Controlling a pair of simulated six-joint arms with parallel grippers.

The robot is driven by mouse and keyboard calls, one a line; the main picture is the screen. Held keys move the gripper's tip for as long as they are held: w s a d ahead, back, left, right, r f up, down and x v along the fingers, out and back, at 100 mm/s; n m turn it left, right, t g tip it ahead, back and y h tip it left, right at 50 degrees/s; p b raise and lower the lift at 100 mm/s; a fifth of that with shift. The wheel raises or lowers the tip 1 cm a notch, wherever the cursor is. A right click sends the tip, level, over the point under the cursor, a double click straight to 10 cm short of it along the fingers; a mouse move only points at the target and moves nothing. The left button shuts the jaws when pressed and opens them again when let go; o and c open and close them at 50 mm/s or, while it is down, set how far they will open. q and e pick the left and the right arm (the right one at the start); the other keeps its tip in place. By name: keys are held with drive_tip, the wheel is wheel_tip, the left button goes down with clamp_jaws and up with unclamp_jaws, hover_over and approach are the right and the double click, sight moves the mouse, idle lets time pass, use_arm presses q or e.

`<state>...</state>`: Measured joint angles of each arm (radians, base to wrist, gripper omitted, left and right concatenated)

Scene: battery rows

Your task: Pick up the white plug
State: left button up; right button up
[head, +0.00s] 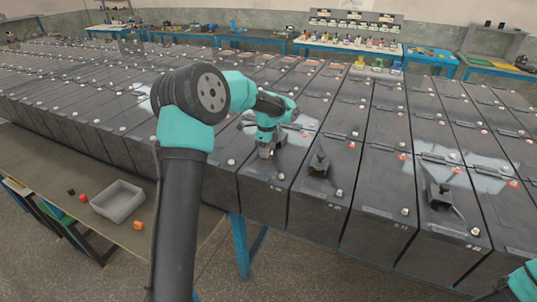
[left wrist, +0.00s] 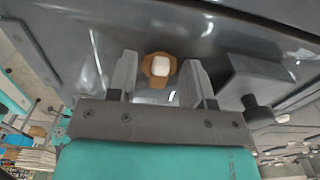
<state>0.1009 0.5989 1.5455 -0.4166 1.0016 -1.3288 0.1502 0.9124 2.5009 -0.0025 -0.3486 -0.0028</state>
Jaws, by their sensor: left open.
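The white plug (head: 270,152) sits in a brown collar on a dark battery top; in the left wrist view the white plug (left wrist: 160,66) shows clearly. My left gripper (head: 266,149) reaches down onto the battery row, beside it in the head view. In the left wrist view the left gripper (left wrist: 160,78) is open, with one finger on each side of the plug and gaps between. The plug stands at or just beyond the fingertips; the exact depth cannot be told. Of my right arm only a teal piece shows at the lower right corner; its gripper is out of view.
Rows of dark batteries with small white and red plugs fill the middle. Black raised fittings (head: 320,163) stand on nearby batteries; one fitting (left wrist: 250,80) is close right of the fingers. A grey tray (head: 100,206) sits on the left bench, with a red piece (head: 82,198) beside it.

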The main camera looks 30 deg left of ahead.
use_arm(q)
drive_tip(key=shift+c, duration=0.4)
clamp_jaws()
